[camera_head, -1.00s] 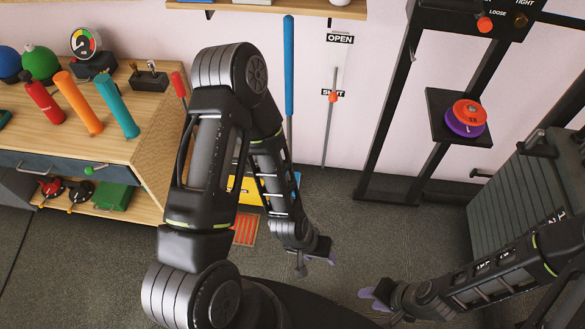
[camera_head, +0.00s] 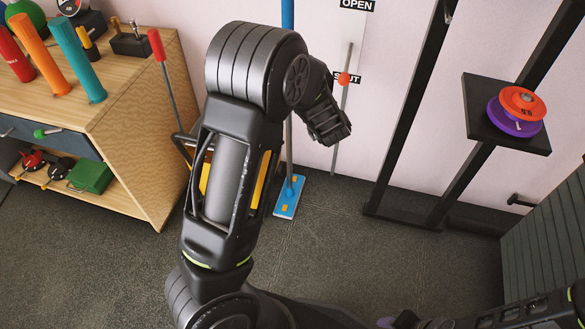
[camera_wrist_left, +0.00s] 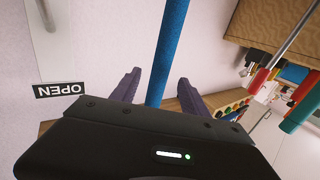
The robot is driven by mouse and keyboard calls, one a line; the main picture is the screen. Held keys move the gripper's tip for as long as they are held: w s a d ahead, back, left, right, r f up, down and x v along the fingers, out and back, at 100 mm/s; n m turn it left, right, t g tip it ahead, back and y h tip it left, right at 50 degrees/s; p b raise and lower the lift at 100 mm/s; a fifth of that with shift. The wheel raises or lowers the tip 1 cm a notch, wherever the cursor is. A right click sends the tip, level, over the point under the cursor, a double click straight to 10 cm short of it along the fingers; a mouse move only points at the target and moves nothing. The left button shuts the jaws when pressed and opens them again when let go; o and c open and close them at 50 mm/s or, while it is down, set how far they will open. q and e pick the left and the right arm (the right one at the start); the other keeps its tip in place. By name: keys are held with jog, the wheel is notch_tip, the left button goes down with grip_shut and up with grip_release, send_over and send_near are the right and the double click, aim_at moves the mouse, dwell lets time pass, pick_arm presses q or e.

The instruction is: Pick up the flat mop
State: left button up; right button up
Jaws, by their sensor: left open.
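The flat mop stands upright against the back wall. Its blue upper handle (camera_head: 287,14) shows above my left arm and its blue flat head (camera_head: 289,197) rests on the floor; my arm covers part of the pole. In the left wrist view the blue handle (camera_wrist_left: 168,50) runs between the two purple fingers of my left gripper (camera_wrist_left: 158,77), which is open with gaps beside the handle. In the head view the left fingers are hidden. A purple part of my right gripper (camera_head: 387,322) shows at the bottom edge, mostly cut off.
A wooden cabinet (camera_head: 150,140) with coloured handles on top stands left. A black rack (camera_head: 405,120) with discs (camera_head: 515,112) stands right. The floor between is clear.

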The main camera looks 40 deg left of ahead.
pick_arm(q)
jog(key=shift+b+x, duration=0.3)
jog(key=shift+x, duration=1.05)
jog(key=shift+f, duration=0.1)
jog(key=b+x, duration=0.1)
jog(key=x, duration=0.4)
jog(key=shift+f+b, duration=0.15)
jog(key=shift+b, duration=0.15)
jog(key=shift+c, duration=0.5)
grip_shut()
